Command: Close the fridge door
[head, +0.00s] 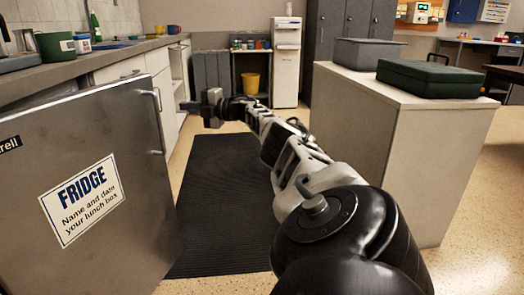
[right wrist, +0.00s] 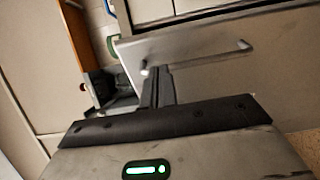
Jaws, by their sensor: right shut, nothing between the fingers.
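The fridge door (head: 90,190) is a grey steel panel at the left of the head view, with a white and blue "FRIDGE" sign (head: 82,200). It stands out at an angle from the counter front, its free edge by the mat. Its upright bar handle (head: 159,125) is near that right edge. My right gripper (head: 184,106) is shut and empty, just right of the handle's top in the picture; contact cannot be told. In the right wrist view, the shut fingers (right wrist: 156,85) point toward a pale panel with a bar handle (right wrist: 205,57); which panel is unclear. My left gripper is out of view.
A counter (head: 110,58) with cups and a green bottle runs along the left. A dark ribbed mat (head: 225,200) covers the floor. A pale cabinet (head: 385,140) with a green case (head: 428,78) stands right of my arm. A yellow bin (head: 250,83) is at the back.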

